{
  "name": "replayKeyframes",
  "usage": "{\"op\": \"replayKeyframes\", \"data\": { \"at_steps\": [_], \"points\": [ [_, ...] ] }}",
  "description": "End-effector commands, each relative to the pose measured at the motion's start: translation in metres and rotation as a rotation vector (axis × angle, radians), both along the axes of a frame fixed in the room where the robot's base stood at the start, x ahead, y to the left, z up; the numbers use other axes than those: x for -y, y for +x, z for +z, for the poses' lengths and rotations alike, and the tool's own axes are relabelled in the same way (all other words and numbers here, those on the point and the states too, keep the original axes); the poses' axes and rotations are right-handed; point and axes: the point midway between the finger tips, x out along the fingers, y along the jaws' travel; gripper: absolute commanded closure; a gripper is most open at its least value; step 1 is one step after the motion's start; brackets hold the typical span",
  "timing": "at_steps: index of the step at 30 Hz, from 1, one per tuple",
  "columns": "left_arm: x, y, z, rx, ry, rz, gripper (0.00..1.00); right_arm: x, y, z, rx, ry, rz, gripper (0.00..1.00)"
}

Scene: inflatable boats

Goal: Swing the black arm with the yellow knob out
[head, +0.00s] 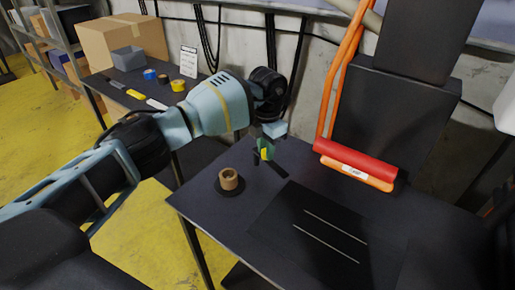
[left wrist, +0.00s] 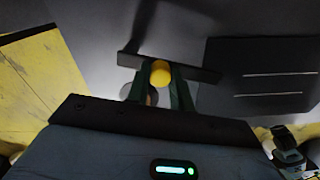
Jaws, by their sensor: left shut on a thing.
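The yellow knob (left wrist: 160,72) sits on a flat black arm (left wrist: 203,74) in the left wrist view. The arm lies crosswise just beyond my fingertips, above the dark tabletop. My left gripper (left wrist: 160,86) is shut on the knob, one green finger on each side. In the head view my left gripper (head: 265,150) points down over the back of the dark table, and a bit of the yellow knob (head: 264,154) shows between its fingers. The black arm (head: 278,170) is hard to make out there against the dark table.
The dark table (head: 205,205) holds a brown ring (head: 229,182) on a black disc and a black panel with two pale lines (head: 335,240). A red and orange padded bar (head: 355,165) stands at the back right. Another table (head: 120,75) with small items is behind left.

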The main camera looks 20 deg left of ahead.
Motion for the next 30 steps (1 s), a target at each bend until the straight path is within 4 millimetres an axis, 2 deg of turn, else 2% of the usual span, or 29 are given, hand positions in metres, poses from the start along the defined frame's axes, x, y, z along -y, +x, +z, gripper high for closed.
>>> {"op": "replayKeyframes", "data": {
  "at_steps": [9, 17, 25, 26, 30],
  "points": [
    [0.003, 0.005, 0.0, 0.0, 0.001, 0.111, 1.0, 0.0, -0.002, 0.001, -0.003, -0.001, 0.0, 1.0],
    [0.003, 0.006, -0.001, -0.001, 0.0, 0.132, 1.0, 0.0, -0.011, -0.004, -0.023, -0.002, 0.0, 1.0],
    [0.003, 0.006, -0.001, -0.001, 0.0, 0.132, 1.0, 0.0, -0.009, -0.003, -0.019, 0.0, -0.001, 1.0],
    [0.003, 0.006, -0.001, -0.001, 0.0, 0.132, 0.73, 0.0, -0.009, -0.003, -0.018, 0.0, -0.001, 1.0],
    [0.003, 0.006, -0.001, 0.0, -0.001, 0.131, 0.55, -0.001, -0.006, -0.001, -0.012, 0.001, -0.002, 1.0]
  ]
}}
